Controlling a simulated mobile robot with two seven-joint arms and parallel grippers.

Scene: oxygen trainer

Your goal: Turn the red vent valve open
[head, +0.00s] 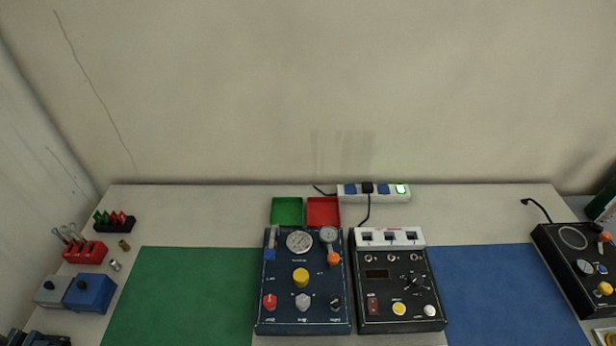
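The oxygen trainer is a dark blue panel box (281,319) lying at the middle of the table. A red knob (269,301) with a light pointer mark sits at its lower left; it looks like the red vent valve. Beside it on the panel are a grey knob (304,301), a black knob (335,303), a large yellow knob (301,277), an orange knob (333,258) and two round gauges (299,241). The labels are too small to read. Neither of my grippers shows in the head view.
A black panel box (385,320) stands close on the right. A green mat (190,300) and a blue mat (500,295) are bare. Green (287,211) and red (323,211) trays lie behind. A power strip (374,192) stands at the back. Small tools and boxes fill the left edge.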

